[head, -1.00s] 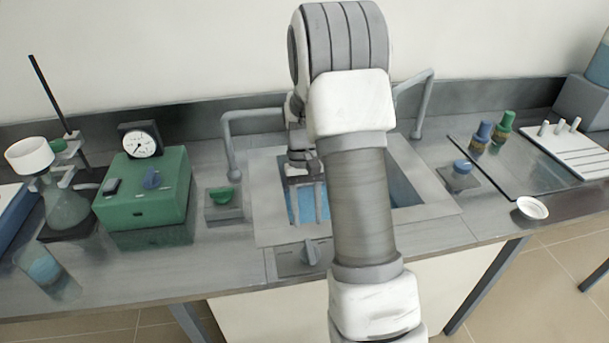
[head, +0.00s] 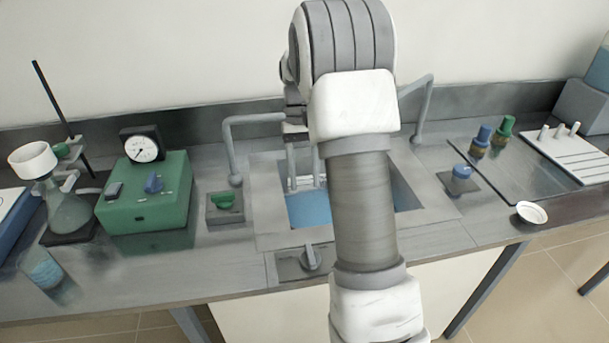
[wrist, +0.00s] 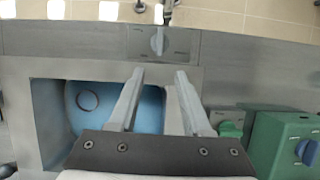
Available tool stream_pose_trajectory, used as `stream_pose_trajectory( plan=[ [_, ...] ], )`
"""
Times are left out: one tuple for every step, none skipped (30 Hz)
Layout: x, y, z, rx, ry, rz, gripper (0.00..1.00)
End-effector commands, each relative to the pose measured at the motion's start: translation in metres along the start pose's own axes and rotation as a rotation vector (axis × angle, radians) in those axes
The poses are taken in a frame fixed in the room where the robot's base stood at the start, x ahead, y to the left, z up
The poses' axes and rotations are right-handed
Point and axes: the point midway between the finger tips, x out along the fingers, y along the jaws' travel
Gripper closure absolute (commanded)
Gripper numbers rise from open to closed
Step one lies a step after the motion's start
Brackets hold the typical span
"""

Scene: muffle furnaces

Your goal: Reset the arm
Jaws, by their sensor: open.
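My gripper (head: 306,168) is above the back left part of the sink basin in the head view, partly hidden behind my arm. In the wrist view its two fingers (wrist: 154,100) stand apart with nothing between them. Below them is the blue basin (wrist: 148,113) with a dark ring on its floor. My arm (head: 360,205) reaches up the middle of the head view and covers the right part of the sink (head: 265,215).
Left of the sink are a green box (head: 150,195) with a blue knob, a dial gauge (head: 142,146) and a flask (head: 68,208). On the right are a dark plate (head: 520,165), bottles and a white dish (head: 531,212). Faucets (head: 232,150) flank the sink.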

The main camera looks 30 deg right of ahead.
Motion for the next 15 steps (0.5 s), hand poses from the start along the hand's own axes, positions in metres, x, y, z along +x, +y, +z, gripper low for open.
stream_pose_trajectory(
  plan=[
    [0.0, 0.0, 0.0, 0.0, 0.0, 0.0, 0.51],
    [0.0, 0.0, 0.0, 0.0, 0.0, 0.0, 0.51],
    [0.0, 0.0, 0.0, 0.0, 0.0, 0.0, 0.51],
    [0.0, 0.0, 0.0, 0.0, 0.0, 0.0, 0.51],
    [0.0, 0.0, 0.0, 0.0, 0.0, 0.0, 0.51],
    [0.0, 0.0, 0.0, 0.0, 0.0, 0.0, 0.51],
    [0.0, 0.0, 0.0, 0.0, 0.0, 0.0, 0.51],
    [0.0, 0.0, 0.0, 0.0, 0.0, 0.0, 0.51],
    [0.0, 0.0, 0.0, 0.0, 0.0, 0.0, 0.51],
    [0.0, 0.0, 0.001, -0.001, 0.002, 0.0, 0.51],
    [-0.001, -0.001, 0.002, -0.002, 0.005, 0.0, 0.51],
    [-0.004, -0.002, 0.004, -0.004, 0.012, 0.001, 0.51],
    [-0.005, -0.003, 0.006, -0.007, 0.019, 0.001, 0.51],
    [-0.008, -0.005, 0.01, -0.01, 0.03, 0.002, 0.51],
    [-0.013, -0.007, 0.015, -0.016, 0.049, 0.003, 0.51]
  ],
)
